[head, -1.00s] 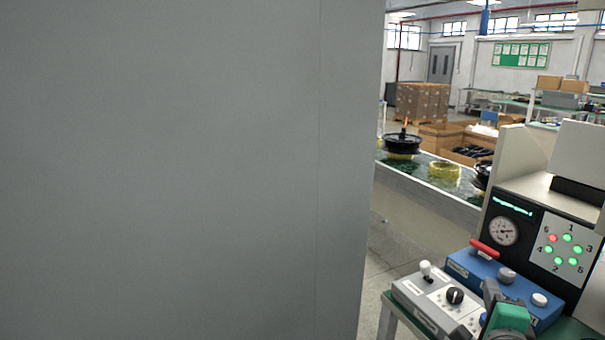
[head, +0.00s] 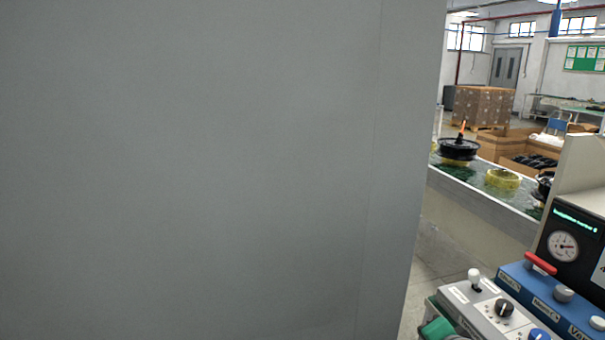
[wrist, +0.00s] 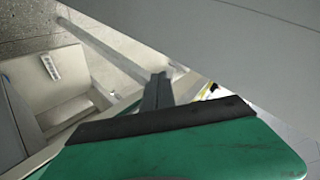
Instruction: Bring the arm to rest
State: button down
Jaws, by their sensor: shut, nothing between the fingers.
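My gripper (wrist: 157,92) shows in the wrist view with its dark grey fingers together and nothing between them. Its green body with a black edge fills the bottom of that view. In the head view a green part of my arm (head: 438,329) shows at the bottom edge, beside the grey control box; the fingers cannot be made out there. Most of the arm is out of view.
A large plain grey panel (head: 200,170) fills most of the head view. At lower right are a grey control box (head: 490,312), a blue box (head: 548,300) and a gauge panel (head: 570,240). Behind, a conveyor (head: 480,196) carries a black hub motor (head: 458,149). Some floor (head: 430,265) shows between.

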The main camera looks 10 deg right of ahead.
jog(key=s+a+f+n+g+y, duration=0.1)
jog(key=s+a+f+n+g, duration=0.15)
jog(key=a+n, duration=0.35)
jog(key=s+a+f+n+g+y, duration=0.1)
jog(key=s+a+f+n+g, duration=0.2)
jog(key=a, duration=0.4)
jog(key=s+a+f+n+g, duration=0.1)
jog(key=s+a+n+g, duration=0.3)
jog(key=a, duration=0.3)
notch_tip(320, 180, up, 9)
jog(key=w+t+p, duration=0.2)
jog(key=p, duration=0.3)
jog(key=shift+d+f+n, duration=0.2)
jog(key=shift+d+n, duration=0.2)
